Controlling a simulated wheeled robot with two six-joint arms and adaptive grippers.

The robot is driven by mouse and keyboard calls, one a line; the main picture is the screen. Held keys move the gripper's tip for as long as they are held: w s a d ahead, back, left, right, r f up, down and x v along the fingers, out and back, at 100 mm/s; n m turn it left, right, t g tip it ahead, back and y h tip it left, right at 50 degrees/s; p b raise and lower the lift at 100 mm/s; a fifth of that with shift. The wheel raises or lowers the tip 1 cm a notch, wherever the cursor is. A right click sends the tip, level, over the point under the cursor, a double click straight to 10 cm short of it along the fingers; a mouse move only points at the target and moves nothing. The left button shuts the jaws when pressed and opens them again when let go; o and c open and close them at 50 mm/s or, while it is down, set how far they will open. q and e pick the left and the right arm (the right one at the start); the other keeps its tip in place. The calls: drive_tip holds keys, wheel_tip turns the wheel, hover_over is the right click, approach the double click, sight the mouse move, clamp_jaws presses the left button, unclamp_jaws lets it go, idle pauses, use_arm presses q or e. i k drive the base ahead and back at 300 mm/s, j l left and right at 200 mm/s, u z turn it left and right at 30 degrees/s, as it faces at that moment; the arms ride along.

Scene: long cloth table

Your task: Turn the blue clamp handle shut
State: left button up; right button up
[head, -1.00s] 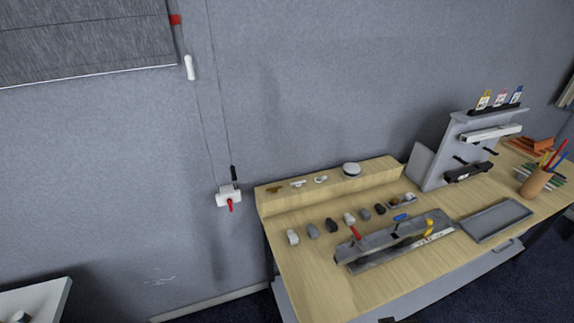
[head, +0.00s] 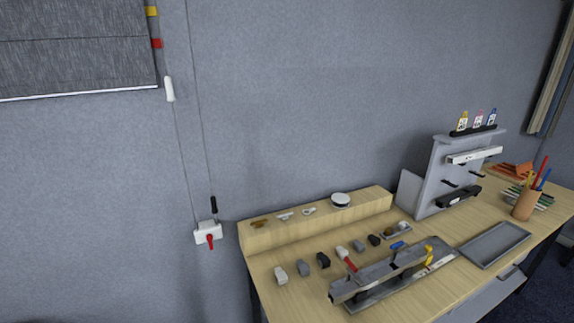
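The blue clamp handle (head: 398,245) is a small blue piece at the back of a grey metal fixture (head: 385,277) on the wooden table. It seems to lie low and roughly level; the view is too small to tell its exact angle. A red handle (head: 349,264) and a yellow handle (head: 429,254) stand on the same fixture, at its left and right. Neither of my grippers is in view.
Several small grey and black blocks (head: 303,268) stand behind the fixture. A grey tray (head: 495,244) lies to its right, with a pencil cup (head: 526,205) and a grey upright rack (head: 443,180) beyond. A white wall box (head: 208,232) with a red lever hangs left of the table (head: 290,303).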

sight(397, 246)
drive_tip(key=l+u, duration=0.15)
drive_tip(key=u, duration=0.9)
drive_tip(key=k+l+u, duration=0.3)
drive_tip(key=l+u, duration=0.2)
drive_tip(key=l, duration=0.25)
drive_tip(key=k+l+u, duration=0.45)
drive_tip(key=l, duration=0.2)
drive_tip(key=k+l+u, duration=0.5)
